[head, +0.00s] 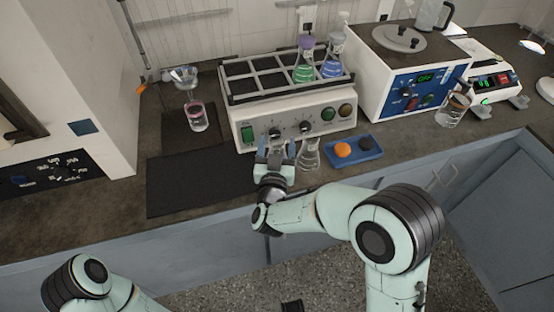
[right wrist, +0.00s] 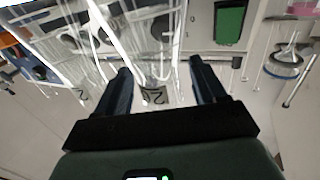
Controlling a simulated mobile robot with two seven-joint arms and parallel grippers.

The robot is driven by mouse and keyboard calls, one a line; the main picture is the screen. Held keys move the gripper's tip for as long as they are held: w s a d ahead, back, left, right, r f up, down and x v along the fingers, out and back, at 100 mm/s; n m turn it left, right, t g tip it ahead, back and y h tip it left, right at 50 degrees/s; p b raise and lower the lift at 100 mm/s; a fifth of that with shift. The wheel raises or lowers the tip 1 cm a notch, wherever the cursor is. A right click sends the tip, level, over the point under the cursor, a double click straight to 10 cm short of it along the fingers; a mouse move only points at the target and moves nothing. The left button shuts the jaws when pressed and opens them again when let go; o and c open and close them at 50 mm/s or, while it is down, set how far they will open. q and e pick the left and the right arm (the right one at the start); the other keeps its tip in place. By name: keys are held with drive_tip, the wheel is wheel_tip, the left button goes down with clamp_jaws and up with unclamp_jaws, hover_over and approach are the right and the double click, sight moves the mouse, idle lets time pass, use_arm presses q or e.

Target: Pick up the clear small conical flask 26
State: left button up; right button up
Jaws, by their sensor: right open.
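My right gripper (head: 275,150) is open in front of the shaker, low over the bench. In the right wrist view its two fingers (right wrist: 160,78) stand on either side of a clear glass flask with an upside-down 26 label (right wrist: 154,95). I cannot tell whether either finger touches the glass. In the head view this flask is mostly hidden by the gripper. Another clear conical flask (head: 309,156) stands just right of the gripper; its label is partly readable in the wrist view. My left arm shows at the lower left, but its gripper is out of view.
The shaker (head: 245,128) holds a rack with green and blue liquid flasks behind the gripper. A blue tray (head: 371,154) with an orange and a dark ball lies to the right.

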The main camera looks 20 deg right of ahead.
clamp_jaws()
drive_tip(key=shift+r, duration=0.2)
use_arm(q)
wheel_tip(320, 180, up, 9)
drive_tip(key=p, duration=0.9)
drive_tip(key=shift+g+p, duration=0.3)
drive_tip(key=shift+p, duration=0.1)
use_arm(e)
wheel_tip(320, 180, up, 25)
drive_tip(key=shift+f, duration=0.2)
use_arm(q)
drive_tip(key=shift+s, duration=0.15)
